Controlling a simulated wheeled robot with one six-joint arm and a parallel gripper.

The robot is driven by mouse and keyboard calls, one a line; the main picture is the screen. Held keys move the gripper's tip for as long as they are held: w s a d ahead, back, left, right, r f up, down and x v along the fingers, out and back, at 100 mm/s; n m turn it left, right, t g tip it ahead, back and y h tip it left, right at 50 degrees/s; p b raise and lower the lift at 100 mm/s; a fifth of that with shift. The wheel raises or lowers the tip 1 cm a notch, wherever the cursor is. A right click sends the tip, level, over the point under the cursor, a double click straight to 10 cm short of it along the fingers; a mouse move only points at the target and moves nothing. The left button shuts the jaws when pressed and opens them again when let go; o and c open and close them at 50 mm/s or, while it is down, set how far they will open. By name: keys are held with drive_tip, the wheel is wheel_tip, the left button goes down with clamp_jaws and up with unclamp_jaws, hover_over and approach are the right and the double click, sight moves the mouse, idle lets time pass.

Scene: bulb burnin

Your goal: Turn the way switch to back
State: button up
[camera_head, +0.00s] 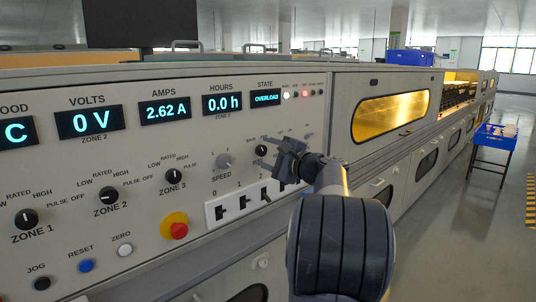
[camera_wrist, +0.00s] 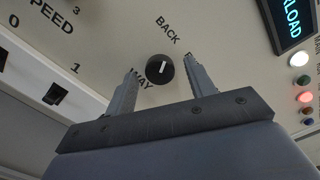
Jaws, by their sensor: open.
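The way switch (camera_wrist: 160,69) is a round black knob with a white pointer line on the sloping panel. The line stands nearly upright in the wrist view; which end is its tip is unclear. BACK is printed above the knob and WAY below it. In the head view the way switch (camera_head: 261,150) is a small dark knob beside the gripper. My gripper (camera_head: 264,153) is open at the panel. In the wrist view the fingers of my gripper (camera_wrist: 160,66) stand on either side of the knob, with gaps visible, apparently not touching it.
The state display (camera_head: 265,99) reads OVERLOAD, with small lamps (camera_head: 305,93) beside it, one glowing red. The speed knob (camera_head: 224,160) is left of the way switch.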

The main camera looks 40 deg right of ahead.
drive_tip(key=s+p, duration=0.2)
drive_tip(key=s, duration=0.8)
drive_tip(key=shift+s+d, duration=0.4)
drive_tip(key=shift+w, duration=0.15)
drive_tip(key=w, duration=0.3)
drive_tip(key=w+b, duration=0.1)
drive_tip(key=w, duration=0.3)
drive_tip(key=w+a+b, duration=0.1)
drive_tip(key=w, duration=0.2)
drive_tip(key=shift+w, duration=0.35)
drive_tip(key=shift+d+r, duration=0.1)
drive_tip(key=shift+s+m, duration=0.1)
drive_tip(key=shift+m, duration=0.2)
